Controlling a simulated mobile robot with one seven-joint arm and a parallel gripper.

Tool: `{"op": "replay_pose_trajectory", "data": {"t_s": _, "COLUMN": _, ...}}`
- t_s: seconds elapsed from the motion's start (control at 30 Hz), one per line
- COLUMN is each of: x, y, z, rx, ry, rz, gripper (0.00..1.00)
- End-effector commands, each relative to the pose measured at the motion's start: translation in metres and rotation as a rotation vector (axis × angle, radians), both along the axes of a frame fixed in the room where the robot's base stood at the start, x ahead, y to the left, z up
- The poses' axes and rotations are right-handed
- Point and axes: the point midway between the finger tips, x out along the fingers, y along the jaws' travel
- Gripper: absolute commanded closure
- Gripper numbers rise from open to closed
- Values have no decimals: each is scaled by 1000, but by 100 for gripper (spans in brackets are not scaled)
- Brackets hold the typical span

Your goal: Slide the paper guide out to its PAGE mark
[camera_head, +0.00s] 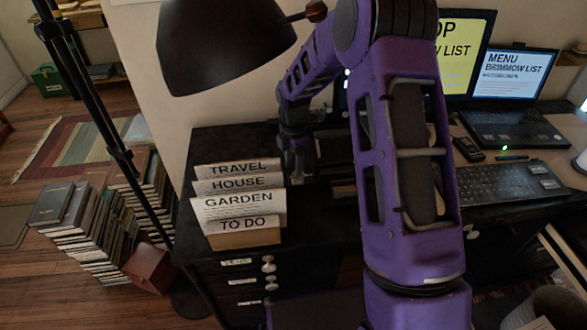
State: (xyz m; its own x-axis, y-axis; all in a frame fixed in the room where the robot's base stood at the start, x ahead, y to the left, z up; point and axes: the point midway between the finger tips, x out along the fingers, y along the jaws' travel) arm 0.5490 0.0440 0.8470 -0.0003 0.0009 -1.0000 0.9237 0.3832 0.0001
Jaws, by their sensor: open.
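My purple arm reaches up across the middle of the view and bends down to my gripper (297,176). My gripper points down over the dark desk top, just right of the card holder; its small fingers are dim, and I see nothing held between them. A dark, low device (334,168) lies just right of my gripper, partly hidden by my arm. I cannot make out the paper guide or a PAGE mark; they may be in the shadow or behind my arm.
A holder of labelled cards (240,205) stands left of my gripper. A black lamp shade (225,45) hangs above. A laptop (510,100), a phone (468,149) and a keyboard (490,185) are on the right. Book stacks (85,230) stand on the floor at left.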

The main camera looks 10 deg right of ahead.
Motion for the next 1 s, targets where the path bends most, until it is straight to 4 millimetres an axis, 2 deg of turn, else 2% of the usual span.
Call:
{"op": "replay_pose_trajectory", "data": {"t_s": 0.4, "x": 1, "y": 0, "z": 102, "rx": 0, "ry": -6, "rz": 1, "gripper": 48}}
{"op": "replay_pose_trajectory", "data": {"t_s": 0.6, "x": 1, "y": 0, "z": 140, "rx": 0, "ry": -3, "rz": -1, "gripper": 48}}
{"op": "replay_pose_trajectory", "data": {"t_s": 0.8, "x": 0, "y": 1, "z": 158, "rx": 1, "ry": -3, "rz": 0, "gripper": 48}}
{"op": "replay_pose_trajectory", "data": {"t_s": 1.0, "x": 0, "y": 1, "z": 161, "rx": 0, "ry": -1, "rz": 0, "gripper": 48}}
